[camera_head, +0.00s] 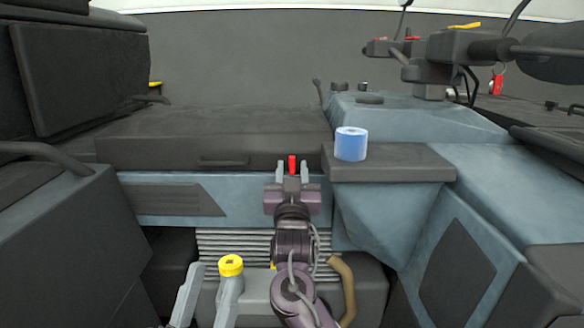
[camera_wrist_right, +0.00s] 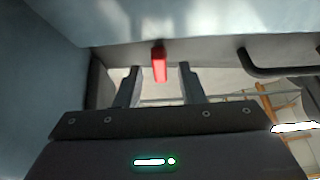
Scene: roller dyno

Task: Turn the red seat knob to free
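The red seat knob (camera_head: 292,165) is a small upright red tab at the front edge of the dark seat base. It also shows in the right wrist view (camera_wrist_right: 159,65), hanging from a dark edge. My right gripper (camera_head: 292,172) is open in front of the knob. In the wrist view its two fingers (camera_wrist_right: 161,82) stand on either side of the knob, with a gap on both sides and no visible contact. Two grey fingers of my left gripper (camera_head: 208,290) show at the lower left, apart, away from the red knob.
A yellow cap (camera_head: 231,265) is by the left gripper's fingers. A blue-and-white roll (camera_head: 351,144) stands on a dark ledge (camera_head: 390,165) right of the knob. A dark handle (camera_wrist_right: 265,68) is beside the knob in the wrist view. Grey ribbed bellows (camera_head: 235,243) lie below.

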